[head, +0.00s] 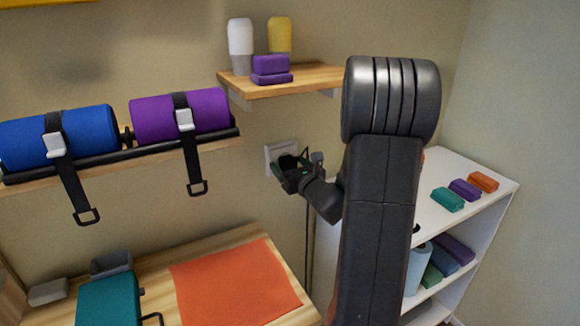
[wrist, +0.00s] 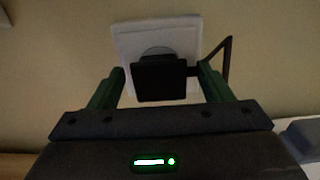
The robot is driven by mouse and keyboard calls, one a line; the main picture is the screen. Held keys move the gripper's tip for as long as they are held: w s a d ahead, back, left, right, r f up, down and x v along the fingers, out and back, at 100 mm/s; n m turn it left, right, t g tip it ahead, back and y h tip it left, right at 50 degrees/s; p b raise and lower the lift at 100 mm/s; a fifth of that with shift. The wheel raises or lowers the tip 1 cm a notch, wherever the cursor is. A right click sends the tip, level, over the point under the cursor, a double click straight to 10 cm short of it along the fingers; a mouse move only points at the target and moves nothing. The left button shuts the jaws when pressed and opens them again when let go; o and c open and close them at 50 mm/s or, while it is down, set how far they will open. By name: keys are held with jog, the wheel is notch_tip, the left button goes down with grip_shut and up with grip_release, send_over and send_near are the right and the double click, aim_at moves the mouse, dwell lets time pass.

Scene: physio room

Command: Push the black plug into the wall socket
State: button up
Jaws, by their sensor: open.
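The white wall socket (head: 279,152) is on the wall below the small shelf; in the wrist view its plate (wrist: 187,30) shows a grey round recess. The black plug (wrist: 161,80) is in front of the socket's lower middle and covers part of the recess. I cannot tell how deep it sits. My gripper (head: 292,166) is at the socket in the head view and hides most of the plug there. In the wrist view my gripper (wrist: 160,76) is open, with a green finger on each side of the plug and a visible gap at both sides.
A dark cord (head: 308,240) hangs down the wall below my gripper. A wooden shelf (head: 300,82) with bottles and purple blocks is above. A shelf with blue and purple rolls (head: 180,115) is at left, its straps hanging. A white shelf unit (head: 425,225) stands at right.

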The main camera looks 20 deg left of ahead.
jog(key=b+v, duration=0.1)
jog(key=v, duration=1.3)
jog(key=p+x, duration=0.1)
jog(key=x, duration=1.3)
jog(key=shift+s+d, duration=0.1)
